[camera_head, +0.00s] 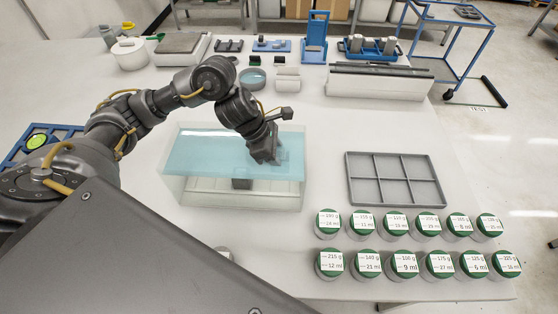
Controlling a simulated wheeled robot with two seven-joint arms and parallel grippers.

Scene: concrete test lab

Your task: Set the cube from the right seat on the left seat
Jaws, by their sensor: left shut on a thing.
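A clear tank (190,190) with a pale blue, see-through top surface (205,155) stands in the middle of the table. My left gripper (264,158) reaches down to the right part of this blue surface. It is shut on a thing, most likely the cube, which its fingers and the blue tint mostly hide. Faint pale block shapes (290,154) show beside the fingertips; I cannot tell whether they are the right seat. A small dark patch (242,184) shows through the front wall below. The left seat cannot be made out. My right gripper is not in view.
An empty grey compartment tray (396,152) lies right of the tank. Several green-lidded jars (397,222) stand in two rows in front of it. A long pale box (377,84), a round blue dish (252,79) and blue racks (272,45) stand behind.

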